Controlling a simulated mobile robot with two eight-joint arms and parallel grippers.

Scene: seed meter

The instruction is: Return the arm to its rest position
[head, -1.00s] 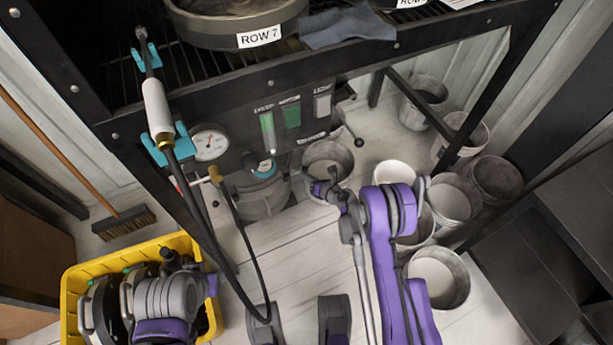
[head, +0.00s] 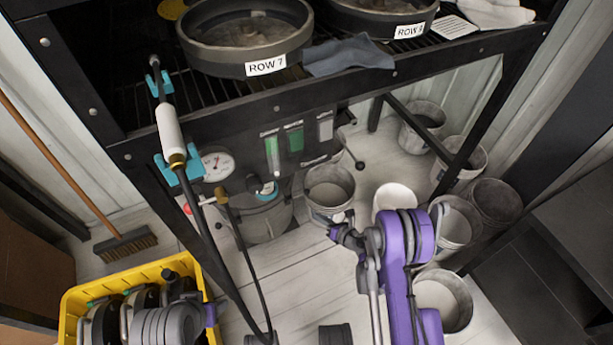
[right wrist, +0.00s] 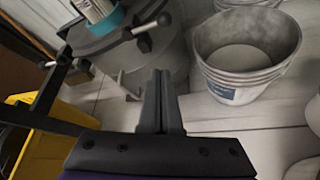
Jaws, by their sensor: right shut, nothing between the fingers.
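My right arm, purple and grey, rises from the bottom centre-right of the head view. Its gripper (head: 322,218) is in front of a grey bucket (head: 330,188) under the rack. In the right wrist view the gripper's two fingers (right wrist: 161,100) are together with nothing between them, beside a bucket (right wrist: 245,55) and left of it a grey lidded vessel (right wrist: 125,50). My left arm is folded over the yellow crate (head: 75,300) at the lower left; its fingers cannot be made out.
A black rack (head: 280,95) holds pans marked ROW 7 (head: 245,35) and ROW 8. A white-handled wand (head: 168,125) hangs at its left post, its hose running down to the floor. Several buckets stand at right. A broom (head: 125,243) leans at left.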

